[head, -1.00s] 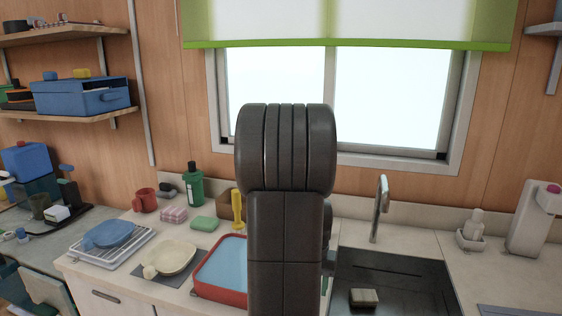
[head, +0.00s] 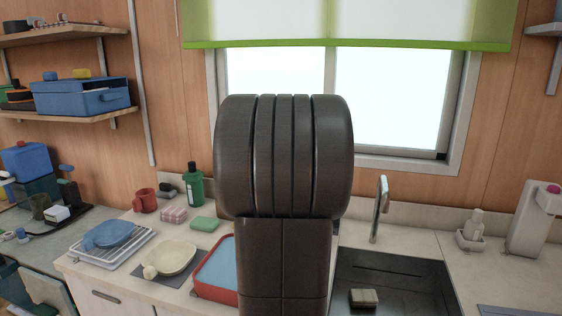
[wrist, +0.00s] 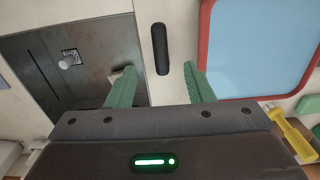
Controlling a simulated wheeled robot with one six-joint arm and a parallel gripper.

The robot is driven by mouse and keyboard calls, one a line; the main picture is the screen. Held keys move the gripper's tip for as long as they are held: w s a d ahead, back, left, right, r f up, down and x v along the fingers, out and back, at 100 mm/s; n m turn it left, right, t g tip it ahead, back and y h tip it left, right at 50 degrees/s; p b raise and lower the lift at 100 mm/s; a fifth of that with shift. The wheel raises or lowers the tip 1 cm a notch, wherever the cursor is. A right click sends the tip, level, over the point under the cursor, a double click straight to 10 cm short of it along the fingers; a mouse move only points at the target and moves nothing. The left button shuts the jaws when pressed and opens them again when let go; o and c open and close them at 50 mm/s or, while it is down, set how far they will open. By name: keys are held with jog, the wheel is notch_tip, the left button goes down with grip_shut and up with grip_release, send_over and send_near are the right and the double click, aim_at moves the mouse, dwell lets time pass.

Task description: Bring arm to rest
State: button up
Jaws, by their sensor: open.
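My gripper (wrist: 160,84) shows in the wrist view with its two green fingers spread apart. Nothing is between them. It hangs over the pale counter strip between the sink (wrist: 105,45) and the red-rimmed tray with a blue inside (wrist: 204,38). A dark, rounded bar (wrist: 160,48) lies beyond the fingertips; I cannot tell what it is. In the head view my dark arm stands upright in the middle and hides the gripper. It also covers part of the tray (head: 201,287) and the left side of the sink (head: 405,303).
A faucet (head: 380,208) rises behind the sink, which holds a small block (head: 364,298). A yellow tool (wrist: 292,135) lies beside the tray.

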notch_tip(320, 180, down, 12)
jog(key=shift+s+f, duration=0.1)
jog(key=shift+f, duration=0.1)
jog(key=shift+d, duration=0.1)
jog(key=shift+d+n, duration=0.35)
jog(key=shift+n, duration=0.55)
jog(key=shift+r, duration=0.1)
